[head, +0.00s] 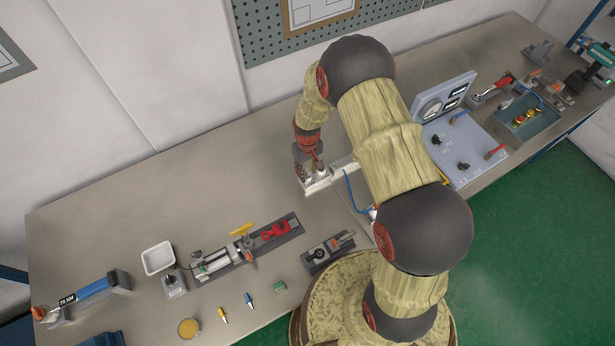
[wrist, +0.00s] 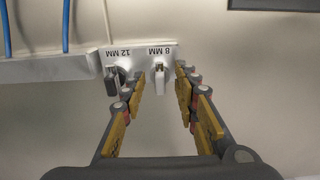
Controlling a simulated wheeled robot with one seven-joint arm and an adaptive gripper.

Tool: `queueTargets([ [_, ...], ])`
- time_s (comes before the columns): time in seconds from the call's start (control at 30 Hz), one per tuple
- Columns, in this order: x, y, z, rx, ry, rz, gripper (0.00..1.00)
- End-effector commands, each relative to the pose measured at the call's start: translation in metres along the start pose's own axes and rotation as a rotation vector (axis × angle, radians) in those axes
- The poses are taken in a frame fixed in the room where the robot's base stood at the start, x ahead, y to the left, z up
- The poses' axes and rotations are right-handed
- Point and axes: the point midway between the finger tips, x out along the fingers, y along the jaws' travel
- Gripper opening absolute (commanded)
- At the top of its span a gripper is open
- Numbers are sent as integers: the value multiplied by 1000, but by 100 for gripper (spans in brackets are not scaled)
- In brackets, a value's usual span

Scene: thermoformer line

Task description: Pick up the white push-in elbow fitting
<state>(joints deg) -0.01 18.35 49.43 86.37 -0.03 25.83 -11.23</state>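A white elbow fitting (wrist: 159,77) stands out from a white label plate (wrist: 150,55) at the 8 MM mark in the wrist view. A dark grey fitting (wrist: 112,82) is to its left at the 12 MM mark. My gripper (wrist: 161,90) is open, with one yellow-padded finger on each side of the white fitting. The left finger lies between the two fittings. There are visible gaps beside the white fitting; I cannot tell its depth between the fingers. In the head view my gripper (head: 309,168) is at the white rack, and the fitting is too small to make out.
Blue tubes (wrist: 66,25) hang at the rack's left in the wrist view. In the head view, a gauge panel (head: 455,140) stands right of my arm. A clamp fixture (head: 225,258) and a white tray (head: 158,258) are at the left. The bench behind them is clear.

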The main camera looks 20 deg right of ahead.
Motion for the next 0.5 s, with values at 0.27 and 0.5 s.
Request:
queueTargets([
  [0.27,0,0,0,0,0,0,17],
  [0.5,0,0,0,0,0,0,4],
])
